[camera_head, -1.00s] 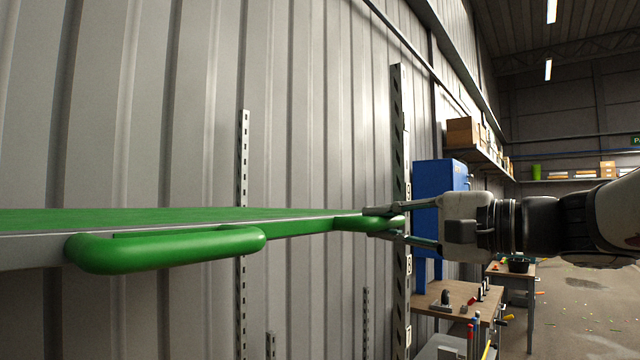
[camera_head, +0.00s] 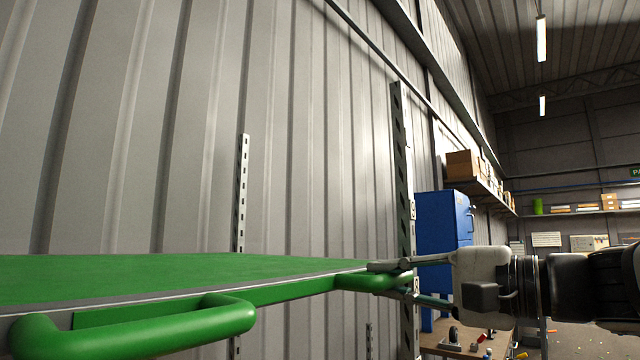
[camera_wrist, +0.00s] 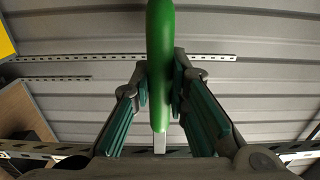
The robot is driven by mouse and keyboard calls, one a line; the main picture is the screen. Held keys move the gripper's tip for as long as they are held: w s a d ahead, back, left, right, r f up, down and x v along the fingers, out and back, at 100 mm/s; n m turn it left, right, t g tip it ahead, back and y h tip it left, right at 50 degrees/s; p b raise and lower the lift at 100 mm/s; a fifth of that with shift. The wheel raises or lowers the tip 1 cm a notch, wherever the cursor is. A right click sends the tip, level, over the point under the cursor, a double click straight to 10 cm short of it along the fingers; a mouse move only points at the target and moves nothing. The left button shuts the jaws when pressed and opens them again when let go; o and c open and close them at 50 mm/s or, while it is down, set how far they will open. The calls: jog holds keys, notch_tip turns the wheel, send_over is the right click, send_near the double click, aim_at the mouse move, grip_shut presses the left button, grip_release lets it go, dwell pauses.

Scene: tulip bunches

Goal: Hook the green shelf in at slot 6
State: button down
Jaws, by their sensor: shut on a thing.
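The green shelf (camera_head: 190,274) is a flat green board with a grey edge and rounded green handles. It fills the lower left of the head view. My gripper (camera_head: 385,281) is shut on the green handle at the shelf's right end. In the wrist view the handle (camera_wrist: 160,65) runs between the two fingers of my gripper (camera_wrist: 162,100). A slotted upright (camera_head: 403,190) stands behind the gripper, and a second one (camera_head: 241,195) rises behind the shelf. Small number labels on the near upright are too blurred to read surely. The shelf's hooks are hidden.
A corrugated metal wall (camera_head: 290,140) stands behind the uprights. A blue cabinet (camera_head: 437,225) and a workbench (camera_head: 450,338) with tools are to the right, behind my arm. A wall shelf with boxes (camera_head: 462,165) is beyond. The air above the green shelf is clear.

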notch_tip(320, 180, down, 8)
jog(key=b, duration=0.7)
jog(key=shift+r, duration=0.15)
notch_tip(320, 180, down, 8)
jog(key=b, duration=0.7)
notch_tip(320, 180, down, 8)
jog(key=b, duration=0.8)
